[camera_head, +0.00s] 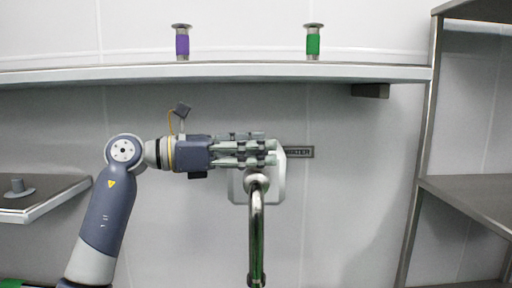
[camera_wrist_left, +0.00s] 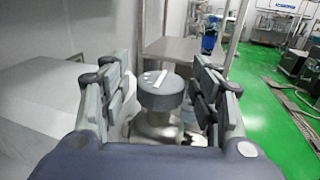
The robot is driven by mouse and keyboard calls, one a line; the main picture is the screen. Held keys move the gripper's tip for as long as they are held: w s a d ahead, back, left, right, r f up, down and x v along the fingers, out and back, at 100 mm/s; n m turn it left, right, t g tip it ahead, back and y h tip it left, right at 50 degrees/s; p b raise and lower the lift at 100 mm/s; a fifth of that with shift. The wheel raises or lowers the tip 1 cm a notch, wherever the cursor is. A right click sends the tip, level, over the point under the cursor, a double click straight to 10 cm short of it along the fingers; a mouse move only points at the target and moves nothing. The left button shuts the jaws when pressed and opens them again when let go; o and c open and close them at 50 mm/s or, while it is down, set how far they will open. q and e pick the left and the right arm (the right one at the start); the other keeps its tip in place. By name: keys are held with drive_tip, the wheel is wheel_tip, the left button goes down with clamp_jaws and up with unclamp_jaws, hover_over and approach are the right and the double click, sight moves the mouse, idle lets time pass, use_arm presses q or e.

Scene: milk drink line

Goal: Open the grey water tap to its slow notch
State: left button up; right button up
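The water tap's bent metal spout (camera_head: 256,225) comes forward from a pale wall plate (camera_head: 279,188). A dark label (camera_head: 300,152), partly covered by my gripper, reads "…TER". My left gripper (camera_head: 272,152) reaches in from the left, level, in front of the plate just above the spout. In the left wrist view the tap's round grey knob (camera_wrist_left: 161,91) has a white line and small white marks on its face. It stands between the two fingers of my left gripper (camera_wrist_left: 160,88), which are open, with a gap on each side. My right gripper is not in view.
A wall shelf (camera_head: 220,73) above carries a purple-banded item (camera_head: 182,44) and a green-banded item (camera_head: 313,43). A rack with metal shelves (camera_head: 470,200) stands at the right. A small ledge (camera_head: 50,195) is at the left. The wall around the tap is clear.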

use_arm(q)
drive_tip(key=c, duration=0.9)
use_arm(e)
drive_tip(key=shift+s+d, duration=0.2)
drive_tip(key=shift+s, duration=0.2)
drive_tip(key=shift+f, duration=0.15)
use_arm(q)
drive_tip(key=n+t+b, duration=0.1)
drive_tip(key=t, duration=0.1)
drive_tip(key=n+t+y+b, duration=0.1)
drive_tip(key=shift+f+t+y+b, duration=0.1)
drive_tip(key=shift+t+y+b, duration=0.2)
drive_tip(key=shift+t+b, duration=0.1)
drive_tip(key=n+t+y+b, duration=0.1)
drive_tip(key=n+t+b, duration=0.1)
drive_tip(key=t, duration=0.1)
drive_tip(key=shift+n+y, duration=0.4)
drive_tip(key=shift+r+n+t+y+b, duration=0.2)
drive_tip(key=shift+n+t+y+b, duration=0.4)
drive_tip(key=shift+t, duration=0.1)
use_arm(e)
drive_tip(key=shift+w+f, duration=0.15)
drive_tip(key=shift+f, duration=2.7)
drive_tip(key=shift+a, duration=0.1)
use_arm(q)
drive_tip(key=o, duration=1.1)
drive_tip(key=shift+c, duration=0.2)
